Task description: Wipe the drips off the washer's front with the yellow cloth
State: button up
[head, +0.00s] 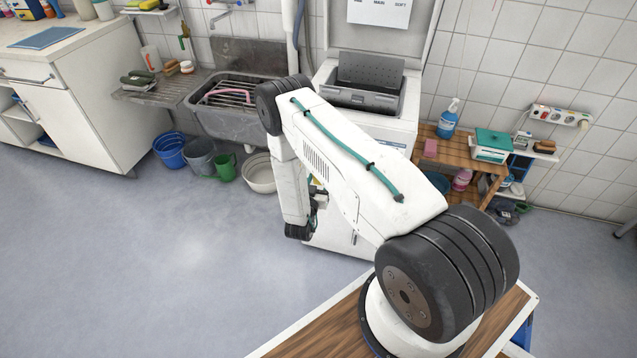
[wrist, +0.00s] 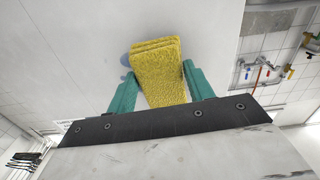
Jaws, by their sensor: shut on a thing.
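The yellow cloth (wrist: 158,68) is folded into a thick pad and held between the green fingers of my gripper (wrist: 160,75). Its far end is at a plain white surface (wrist: 75,50), which looks like the washer's front; I cannot tell if it touches.
A grey sink (head: 230,122) stands left of the washer, with blue, grey and green buckets (head: 200,157) and a cream basin (head: 258,172) below. A wooden shelf (head: 462,150) with a spray bottle (head: 448,119) and teal-lidded box (head: 492,143) is on the right. The floor (head: 150,260) at left is clear.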

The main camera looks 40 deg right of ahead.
jog(key=shift+w+d, duration=0.35)
jog(key=shift+d, duration=0.15)
jog(key=shift+s+d, duration=0.1)
jog(key=s+d, duration=0.4)
jog(key=s, duration=0.1)
jog(key=shift+s, duration=0.3)
dwell(0.5)
jog(key=shift+d, duration=0.1)
jog(key=shift+w+a, duration=0.75)
jog(key=shift+w, duration=0.25)
jog(key=shift+w+a, duration=0.7)
jog(key=shift+w, duration=0.3)
jog(key=shift+w+a, duration=0.75)
jog(key=shift+w, duration=0.25)
